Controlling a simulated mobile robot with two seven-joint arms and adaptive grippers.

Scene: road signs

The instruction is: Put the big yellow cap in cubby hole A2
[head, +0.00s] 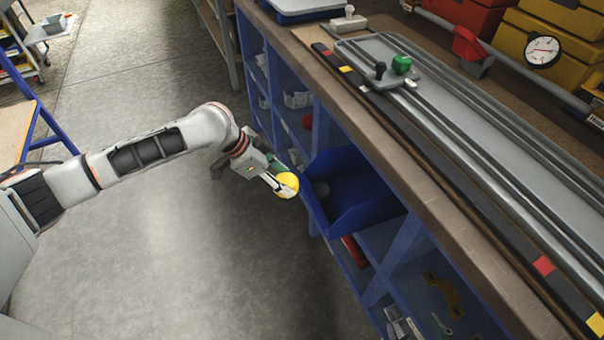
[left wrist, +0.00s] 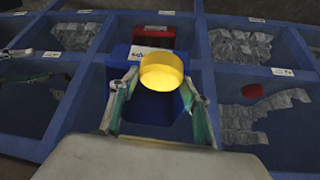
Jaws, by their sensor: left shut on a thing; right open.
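My left gripper (head: 281,183) is shut on the big yellow cap (head: 287,183), holding it in the air just left of the blue cubby shelf (head: 322,130). In the left wrist view the round yellow cap (left wrist: 162,73) sits between the two fingers, in front of a cubby with a blue bin and a red thing. Small white labels (left wrist: 282,72) mark the cubby edges, but I cannot read them, so I cannot tell which hole is A2. My right gripper is in neither view.
A blue bin (head: 362,205) juts out of the shelf, just right of the cap. The red thing (left wrist: 158,38) is behind the cap. Other cubbies hold crumpled clear bags (left wrist: 240,45). The workbench (head: 440,175) overhangs the shelf.

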